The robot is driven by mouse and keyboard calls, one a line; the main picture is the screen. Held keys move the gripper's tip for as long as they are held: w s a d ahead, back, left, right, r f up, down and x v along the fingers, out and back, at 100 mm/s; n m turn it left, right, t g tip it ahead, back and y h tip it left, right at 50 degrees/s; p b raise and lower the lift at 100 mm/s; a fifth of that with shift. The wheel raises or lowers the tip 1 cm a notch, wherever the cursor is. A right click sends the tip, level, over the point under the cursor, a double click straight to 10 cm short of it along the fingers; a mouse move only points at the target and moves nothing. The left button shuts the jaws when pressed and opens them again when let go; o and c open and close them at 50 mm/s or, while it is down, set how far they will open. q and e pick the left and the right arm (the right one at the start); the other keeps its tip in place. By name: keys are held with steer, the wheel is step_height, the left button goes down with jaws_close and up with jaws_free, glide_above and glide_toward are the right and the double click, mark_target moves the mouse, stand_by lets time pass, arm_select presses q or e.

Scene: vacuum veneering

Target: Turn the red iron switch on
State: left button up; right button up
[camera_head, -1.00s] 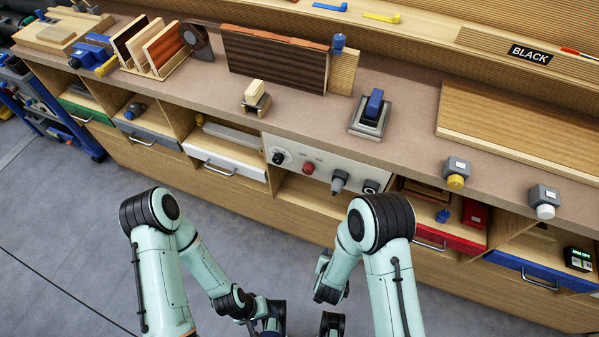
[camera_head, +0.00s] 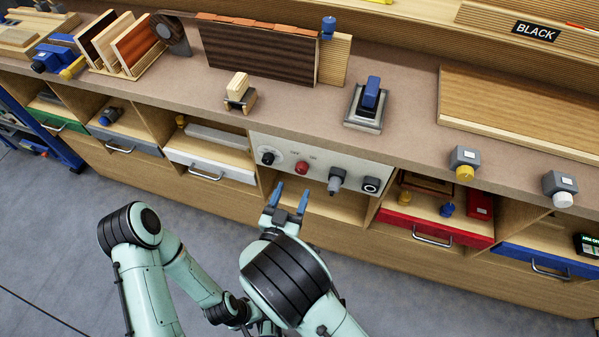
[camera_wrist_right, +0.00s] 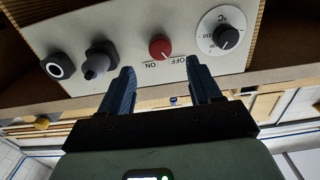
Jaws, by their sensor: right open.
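The red iron switch (camera_head: 302,168) is a round red knob on the pale control panel (camera_head: 350,165) under the worktop. In the right wrist view, the red switch (camera_wrist_right: 160,46) appears upside down, with OFF and ON labels beside it. Its small pale mark seems to lean to the OFF side. My right gripper (camera_head: 290,194) is open and empty, just below and in front of the switch. In the wrist view its blue fingers (camera_wrist_right: 160,70) stand apart on either side of the knob's line, not touching it. My left arm is folded low at the left; its gripper is hidden.
A black temperature dial (camera_head: 267,157) sits left of the switch. A grey knob (camera_head: 336,180) and a black round button (camera_head: 371,186) are to its right. The worktop edge overhangs the panel. An open shelf lies below, with drawers on both sides.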

mark_target(300, 172)
steer(key=x, duration=0.7)
steer(key=shift+w+f, duration=0.1)
steer(key=c, duration=1)
